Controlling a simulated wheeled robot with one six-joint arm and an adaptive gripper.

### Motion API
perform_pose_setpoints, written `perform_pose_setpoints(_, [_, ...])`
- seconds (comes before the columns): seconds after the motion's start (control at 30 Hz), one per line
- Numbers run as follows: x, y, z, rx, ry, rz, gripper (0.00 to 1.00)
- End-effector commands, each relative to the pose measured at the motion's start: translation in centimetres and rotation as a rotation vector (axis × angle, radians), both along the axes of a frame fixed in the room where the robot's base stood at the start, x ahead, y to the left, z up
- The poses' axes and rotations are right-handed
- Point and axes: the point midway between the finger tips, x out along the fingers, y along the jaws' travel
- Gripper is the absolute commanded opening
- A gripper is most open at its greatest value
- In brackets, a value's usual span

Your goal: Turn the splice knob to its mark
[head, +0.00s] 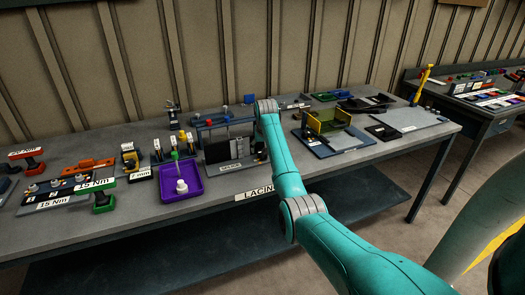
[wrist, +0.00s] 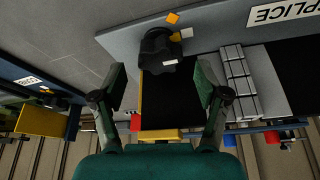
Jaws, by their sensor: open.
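The splice knob (wrist: 158,50) is black and lobed, and sits on a grey plate in the wrist view. A white bar shows on its near side. An orange mark (wrist: 173,17) and a white mark (wrist: 187,33) lie on the plate just beyond it. A white SPLICE label (wrist: 282,12) is at the upper right. My gripper (wrist: 161,70) is open, one finger on each side, with the knob between and slightly beyond the fingertips. Neither finger visibly touches it. In the head view my arm reaches over the bench, and the knob cannot be made out.
A ribbed grey block (wrist: 240,82) stands close to my right finger. A yellow block (wrist: 40,121) is at the left. In the head view the bench (head: 130,228) also holds a purple tray (head: 168,190) and a yellow-sided fixture (head: 325,122).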

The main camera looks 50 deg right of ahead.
Motion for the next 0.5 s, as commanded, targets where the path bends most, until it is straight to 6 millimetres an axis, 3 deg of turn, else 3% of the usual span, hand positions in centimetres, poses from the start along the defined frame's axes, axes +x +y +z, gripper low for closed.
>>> perform_pose_setpoints(0.2, [0.4, -0.4, -1.3, 0.000, 0.000, 0.000, 0.74])
perform_pose_setpoints(0.5, [0.4, -0.4, -1.5, -0.001, -0.001, 0.000, 0.71])
